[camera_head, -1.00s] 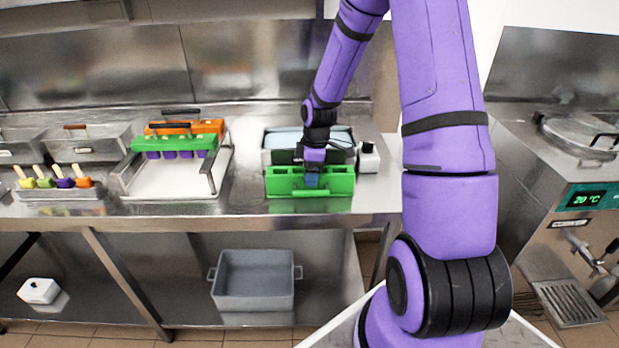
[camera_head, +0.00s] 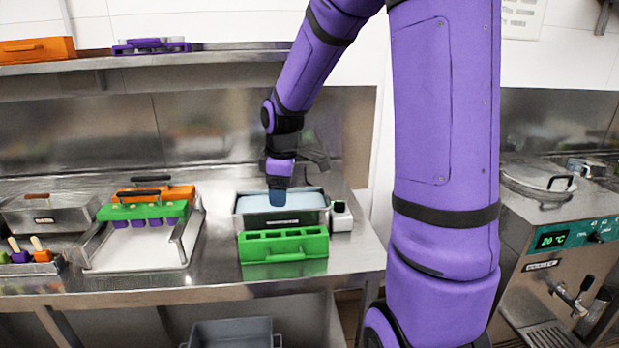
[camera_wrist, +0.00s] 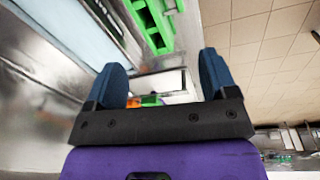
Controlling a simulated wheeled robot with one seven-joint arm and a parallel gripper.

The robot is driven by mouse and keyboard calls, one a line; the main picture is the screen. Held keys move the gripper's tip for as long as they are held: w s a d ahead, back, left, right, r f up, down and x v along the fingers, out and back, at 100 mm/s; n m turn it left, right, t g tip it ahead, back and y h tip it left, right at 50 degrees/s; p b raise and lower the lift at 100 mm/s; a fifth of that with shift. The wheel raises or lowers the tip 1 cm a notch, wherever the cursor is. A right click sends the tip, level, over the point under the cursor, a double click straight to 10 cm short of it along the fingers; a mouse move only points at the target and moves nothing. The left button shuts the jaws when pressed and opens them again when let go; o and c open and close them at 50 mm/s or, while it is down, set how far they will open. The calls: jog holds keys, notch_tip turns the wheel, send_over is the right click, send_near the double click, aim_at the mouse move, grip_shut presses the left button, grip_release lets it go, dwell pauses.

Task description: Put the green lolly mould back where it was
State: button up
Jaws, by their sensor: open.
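The green lolly mould (camera_head: 284,247) stands on the steel counter, against the front of a liquid-filled bath (camera_head: 325,217). It also shows at the top of the wrist view (camera_wrist: 152,25). My gripper (camera_head: 277,197) is above the bath, behind and above the mould as seen from the head camera. In the wrist view my gripper (camera_wrist: 161,75) has its two blue fingers wide apart with nothing between them.
A small white device (camera_head: 341,216) stands right of the bath. A lidded steel pan (camera_head: 48,214) and several lolly sticks in a tray (camera_head: 30,262) are at the left. The shelf above holds an orange mould (camera_head: 38,50) and a purple mould (camera_head: 150,46). A grey bin (camera_head: 232,332) is below.

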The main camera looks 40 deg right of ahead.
jog(key=s+a+r+m+t, duration=0.2)
jog(key=s+a+r+m, duration=0.2)
jog(key=s+r, duration=0.3)
jog(key=s+a+r+m+t, duration=0.1)
jog(key=s+a+r+m, duration=0.4)
jog(key=s, duration=1)
notch_tip(320, 180, up, 3)
jog(key=shift+s+a+f+t, duration=0.1)
jog(key=shift+s+a+t, duration=0.1)
jog(key=shift+a+t, duration=0.25)
dwell(0.5)
